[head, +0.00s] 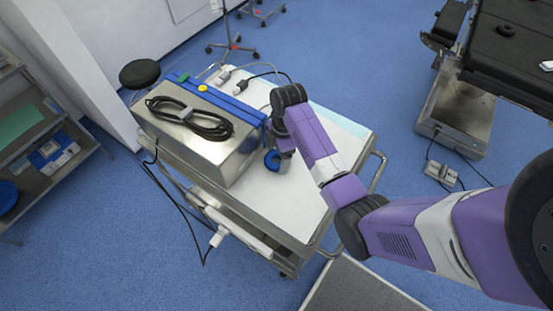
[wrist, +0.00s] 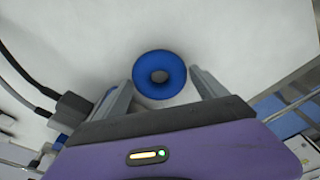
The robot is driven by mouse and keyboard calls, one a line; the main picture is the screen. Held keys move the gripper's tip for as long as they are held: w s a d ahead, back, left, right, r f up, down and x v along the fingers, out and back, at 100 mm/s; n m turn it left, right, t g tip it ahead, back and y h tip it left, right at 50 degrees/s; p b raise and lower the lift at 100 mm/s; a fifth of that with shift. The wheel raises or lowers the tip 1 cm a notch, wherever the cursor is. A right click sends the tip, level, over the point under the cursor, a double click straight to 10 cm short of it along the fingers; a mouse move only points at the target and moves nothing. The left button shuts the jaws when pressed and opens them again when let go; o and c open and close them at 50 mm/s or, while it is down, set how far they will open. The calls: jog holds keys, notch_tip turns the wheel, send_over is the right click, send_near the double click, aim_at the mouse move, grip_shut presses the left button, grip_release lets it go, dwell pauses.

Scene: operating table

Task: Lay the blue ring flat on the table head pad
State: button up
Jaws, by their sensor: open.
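In the head view the ring (head: 271,160) shows partly beside the metal box, next to my gripper. My gripper (wrist: 160,80) is open, with one finger on each side of the ring; whether the fingers touch it I cannot tell. In the head view my gripper (head: 283,153) points down at the cart. A black padded operating table (head: 515,50) stands at the upper right, cut by the frame edge; which part is its head pad is unclear.
The cart (head: 300,205) carries a metal box (head: 195,135) with a coiled black cable, left of my gripper. Cables and plugs (head: 240,85) lie behind. A foot pedal (head: 440,173) and cables are on the floor. Blue floor (head: 390,100) is open between cart and operating table.

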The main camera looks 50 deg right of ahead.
jog(key=shift+c, duration=0.4)
jog(key=c, duration=1.2)
jog(key=shift+o, duration=0.2)
jog(key=shift+r, duration=0.15)
